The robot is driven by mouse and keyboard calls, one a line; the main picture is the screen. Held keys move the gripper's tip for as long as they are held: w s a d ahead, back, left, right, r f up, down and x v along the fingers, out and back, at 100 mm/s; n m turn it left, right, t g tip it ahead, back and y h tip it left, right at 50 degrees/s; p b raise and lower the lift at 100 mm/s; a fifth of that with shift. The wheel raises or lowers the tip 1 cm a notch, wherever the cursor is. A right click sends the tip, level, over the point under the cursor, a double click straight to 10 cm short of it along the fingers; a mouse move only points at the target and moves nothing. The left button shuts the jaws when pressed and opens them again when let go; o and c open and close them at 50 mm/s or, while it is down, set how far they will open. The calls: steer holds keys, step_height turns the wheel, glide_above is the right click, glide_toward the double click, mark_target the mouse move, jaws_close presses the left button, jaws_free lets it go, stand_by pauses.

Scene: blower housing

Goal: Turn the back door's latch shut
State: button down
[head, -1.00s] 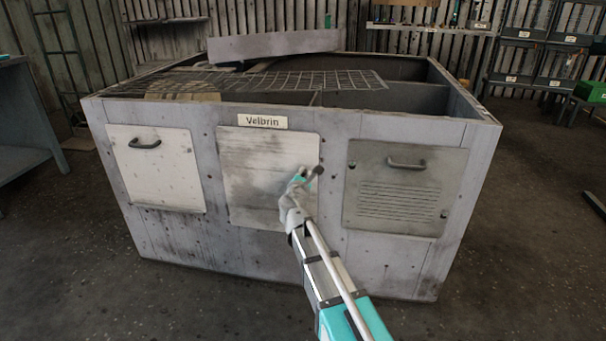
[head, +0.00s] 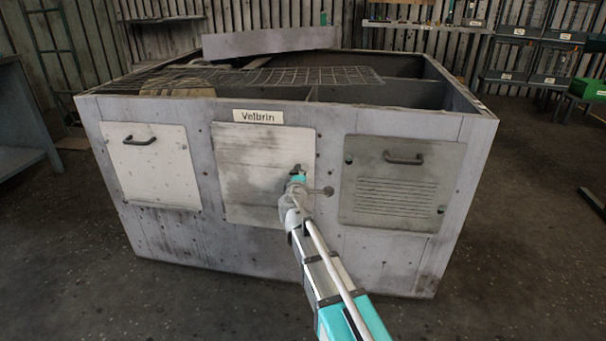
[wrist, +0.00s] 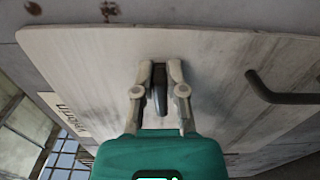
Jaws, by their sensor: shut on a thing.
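The back door (head: 250,155) is the pale, stained middle panel of the grey housing, below the Velbrin label. It lies flat against the front wall, with no gap that I can see in the head view. In the wrist view the door (wrist: 215,55) fills most of the picture. My gripper (wrist: 160,76) has its two fingers closed on the sides of a small dark latch (wrist: 159,98). The latch's long side runs up and down in that picture. In the head view my gripper (head: 298,172) is at the door's right edge area and covers most of the latch.
A dark bar handle (wrist: 285,97) stands out from the door right of my gripper in the wrist view. A left white panel (head: 152,165) and a right louvred panel (head: 390,195) flank the door. The housing top (head: 420,95) is partly open, with mesh over it.

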steer(key=shift+f+m, duration=0.1)
steer(key=shift+m, duration=0.4)
steer(key=shift+d, duration=0.1)
steer(key=c, duration=0.7)
jaws_free()
steer(key=shift+s, duration=0.1)
steer(key=s, duration=0.4)
steer(key=s+a, duration=0.1)
steer(key=s, duration=0.2)
steer(key=s+a, duration=0.1)
steer(key=s, duration=0.3)
steer(key=shift+s, duration=0.35)
